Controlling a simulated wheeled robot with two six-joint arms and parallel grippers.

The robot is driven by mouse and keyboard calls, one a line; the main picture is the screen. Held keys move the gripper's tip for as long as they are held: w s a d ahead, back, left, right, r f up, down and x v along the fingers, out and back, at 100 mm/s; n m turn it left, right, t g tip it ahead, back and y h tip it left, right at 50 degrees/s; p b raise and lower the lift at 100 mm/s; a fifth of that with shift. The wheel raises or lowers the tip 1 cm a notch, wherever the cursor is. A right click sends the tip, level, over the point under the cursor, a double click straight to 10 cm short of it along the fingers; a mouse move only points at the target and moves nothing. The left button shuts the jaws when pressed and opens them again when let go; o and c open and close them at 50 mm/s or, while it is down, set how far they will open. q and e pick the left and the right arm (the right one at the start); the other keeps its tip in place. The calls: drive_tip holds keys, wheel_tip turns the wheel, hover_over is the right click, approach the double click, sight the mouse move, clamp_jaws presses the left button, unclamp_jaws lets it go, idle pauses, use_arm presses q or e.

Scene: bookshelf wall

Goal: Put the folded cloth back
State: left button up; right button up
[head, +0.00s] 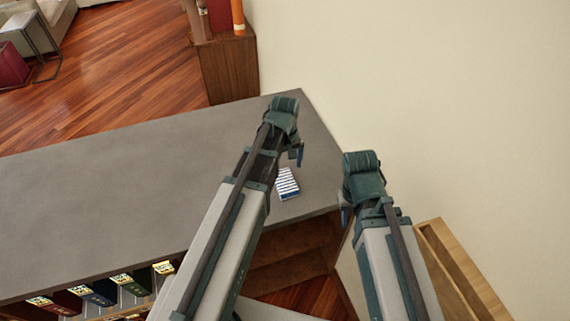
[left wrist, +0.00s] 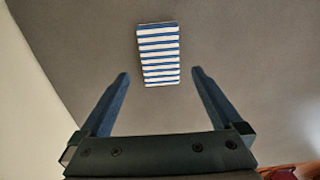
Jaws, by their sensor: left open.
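The folded cloth (head: 288,184) has blue and white stripes and lies flat on the grey top of the shelf unit (head: 120,190), near its right end. In the left wrist view the cloth (left wrist: 159,55) lies beyond the fingertips, centred between them and apart from both. My left gripper (left wrist: 160,78) is open and empty, above the grey top. In the head view my left gripper (head: 297,155) is close to the cloth, and my left arm covers part of the view beside it. My right gripper (head: 345,215) is right of the cloth, near the wall; its fingers are mostly hidden.
Several books (head: 98,292) stand in the shelf below the front edge of the grey top. A wooden open box or drawer (head: 455,270) is at the lower right. A cream wall (head: 420,90) bounds the right side. A brown cabinet (head: 228,70) stands behind. The grey top's left is clear.

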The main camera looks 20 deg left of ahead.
use_arm(q)
wheel_tip(320, 180, up, 4)
drive_tip(key=p, duration=0.3)
drive_tip(key=s+d+m+y, duration=0.1)
drive_tip(key=s+d+m, duration=0.9)
drive_tip(key=s, duration=0.4)
drive_tip(key=shift+s+d+r+m, duration=0.15)
drive_tip(key=shift+d+r+m, duration=0.05)
drive_tip(key=shift+d+m, duration=0.1)
use_arm(e)
wheel_tip(320, 180, up, 4)
drive_tip(key=shift+r, duration=0.15)
use_arm(q)
wheel_tip(320, 180, down, 8)
drive_tip(key=b, duration=0.7)
drive_tip(key=shift+b, duration=0.35)
use_arm(e)
wheel_tip(320, 180, down, 8)
use_arm(q)
drive_tip(key=shift+r, duration=0.1)
use_arm(e)
drive_tip(key=shift+r, duration=0.1)
